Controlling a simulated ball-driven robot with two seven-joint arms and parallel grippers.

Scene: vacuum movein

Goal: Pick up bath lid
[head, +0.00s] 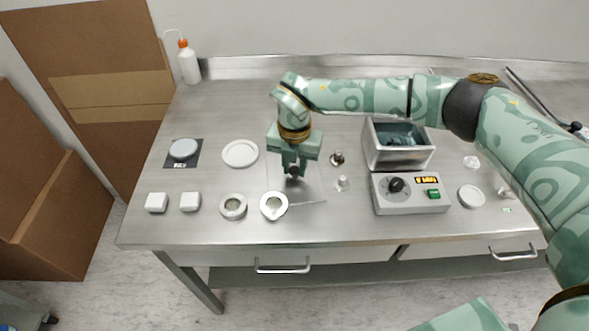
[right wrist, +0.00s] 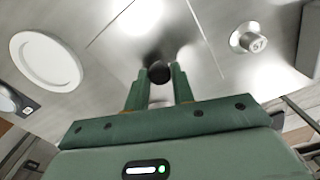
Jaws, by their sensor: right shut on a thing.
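The bath lid (head: 312,192) is a flat, shiny metal plate with a small black knob (right wrist: 158,72). It is over the middle of the steel table, left of the bath. My right gripper (head: 293,171) points down from above and is shut on the knob, which shows between its fingertips in the right wrist view (right wrist: 158,76). I cannot tell whether the plate touches the table. The bath (head: 402,158) is an open metal box with dark contents, behind a control panel (head: 411,203) with a dial and lit display. My left gripper is not in view.
A white dish (head: 240,154), a round-topped device (head: 183,149), two white blocks (head: 157,202) and two ring-shaped pieces (head: 233,206) lie on the left. A small marked cylinder (head: 343,183) and a dark knob-like piece (head: 337,158) stand between lid and bath. A squeeze bottle (head: 189,64) stands at the back left.

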